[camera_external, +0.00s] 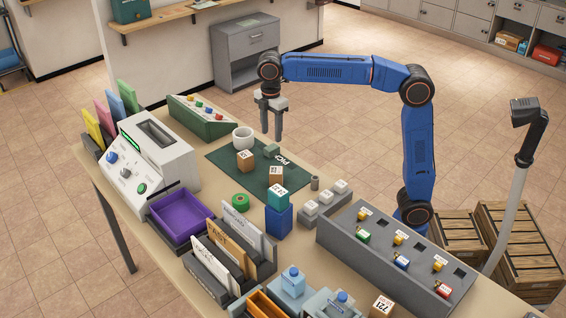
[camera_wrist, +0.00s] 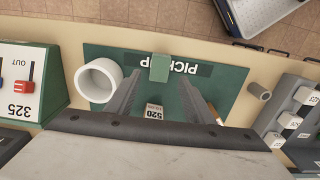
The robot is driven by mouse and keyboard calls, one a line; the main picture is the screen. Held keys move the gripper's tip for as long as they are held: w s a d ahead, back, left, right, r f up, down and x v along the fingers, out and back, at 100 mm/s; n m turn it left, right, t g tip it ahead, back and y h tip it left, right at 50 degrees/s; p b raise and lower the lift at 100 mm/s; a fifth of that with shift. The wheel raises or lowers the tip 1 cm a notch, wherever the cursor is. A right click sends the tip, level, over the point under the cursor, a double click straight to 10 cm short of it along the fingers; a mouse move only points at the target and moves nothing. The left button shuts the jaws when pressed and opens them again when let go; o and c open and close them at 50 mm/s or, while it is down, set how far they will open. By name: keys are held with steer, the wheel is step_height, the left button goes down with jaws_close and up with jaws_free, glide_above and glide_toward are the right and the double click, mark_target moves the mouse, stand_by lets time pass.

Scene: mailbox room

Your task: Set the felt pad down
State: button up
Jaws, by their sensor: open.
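A small grey-green block (camera_external: 271,150), which looks like the felt pad, lies on the dark green pickup mat (camera_external: 232,182) near its far edge. In the wrist view the pad (camera_wrist: 159,67) shows just beyond and between the fingertips, over the mat's lettering. My gripper (camera_external: 271,138) points down above the mat's far part, fingers apart and nothing between them. In the wrist view my gripper (camera_wrist: 160,82) is also open, the pad not touched as far as I can tell.
A white mug (camera_external: 243,138) stands left of the pad. Brown numbered cubes (camera_external: 245,161) (camera_external: 276,175) stand on the mat. A small grey cylinder (camera_external: 315,184) is to the right.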

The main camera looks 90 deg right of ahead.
mark_target(272, 147)
steer(key=shift+r, duration=2.6)
steer(key=shift+s, duration=0.1)
steer(key=s+f+m+t, duration=0.1)
steer(key=s+f+m, duration=0.2)
steer(key=s+f, duration=0.5)
steer(key=s+f+m+t, duration=0.2)
steer(key=s+f, duration=0.7)
steer(key=s, duration=0.8)
steer(key=s+f+m+t, duration=0.1)
steer(key=s+f+m, duration=0.3)
steer(key=s+f, duration=0.4)
steer(key=s, duration=0.5)
steer(key=shift+a+f+t, duration=0.2)
steer(key=shift+f+t, duration=0.05)
steer(key=shift+t, duration=0.15)
